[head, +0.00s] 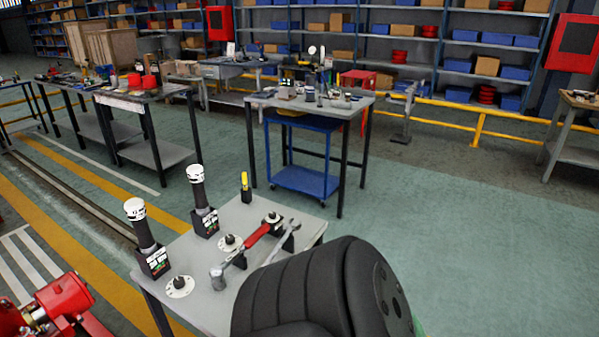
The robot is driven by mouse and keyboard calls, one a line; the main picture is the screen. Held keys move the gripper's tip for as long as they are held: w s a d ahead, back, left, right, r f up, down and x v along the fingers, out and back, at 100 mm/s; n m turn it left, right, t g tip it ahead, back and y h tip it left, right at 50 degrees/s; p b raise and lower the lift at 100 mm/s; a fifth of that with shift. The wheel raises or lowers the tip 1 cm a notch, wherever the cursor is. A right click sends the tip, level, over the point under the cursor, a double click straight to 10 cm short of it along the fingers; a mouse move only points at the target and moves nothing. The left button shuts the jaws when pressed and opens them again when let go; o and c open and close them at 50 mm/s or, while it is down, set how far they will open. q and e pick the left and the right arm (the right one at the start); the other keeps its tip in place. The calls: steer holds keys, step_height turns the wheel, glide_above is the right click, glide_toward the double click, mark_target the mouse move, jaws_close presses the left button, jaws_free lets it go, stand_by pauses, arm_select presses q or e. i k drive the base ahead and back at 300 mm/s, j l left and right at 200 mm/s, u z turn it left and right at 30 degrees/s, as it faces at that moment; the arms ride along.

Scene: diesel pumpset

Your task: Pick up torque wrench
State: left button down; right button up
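A tool with a red grip and a grey metal shaft, which looks like the torque wrench (257,235), lies on the near grey table (203,302). Its grey end points toward the front left of the table. A silver open-ended spanner (291,229) lies just right of it. Neither of my grippers is in view. A large dark rounded shape, likely part of my own arm, covers the front right of the table and hides what is there.
Two black upright cylinders with white tops (197,187) stand in black holders on the table's left side. A yellow-handled tool (245,181) stands at the back. A blue cart (303,180) is under a workbench behind. A red machine (62,299) is at lower left.

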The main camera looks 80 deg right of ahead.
mark_target(216, 273)
steer(key=l+z, duration=0.1)
steer(key=z, duration=2.1)
steer(key=k+j, duration=0.2)
steer(key=j, duration=0.3)
steer(key=k+j+u, duration=0.15)
steer(key=j, duration=0.35)
steer(key=k+j, duration=0.15)
steer(key=j, duration=0.35)
steer(key=k+j+u, duration=0.15)
steer(key=j, duration=0.35)
steer(key=k+j, duration=0.15)
steer(key=j, duration=0.4)
steer(key=k+j+u, duration=0.15)
steer(key=j, duration=0.9)
steer(key=k+z, duration=0.1)
steer(key=z, duration=1.35)
steer(key=i+l, duration=0.25)
steer(key=i, duration=0.2)
steer(key=i+l, duration=0.25)
steer(key=i, duration=0.25)
steer(key=i+l+u, duration=0.1)
steer(key=i+l, duration=0.15)
steer(key=i, duration=0.2)
steer(key=i+l, duration=0.25)
steer(key=i, duration=0.25)
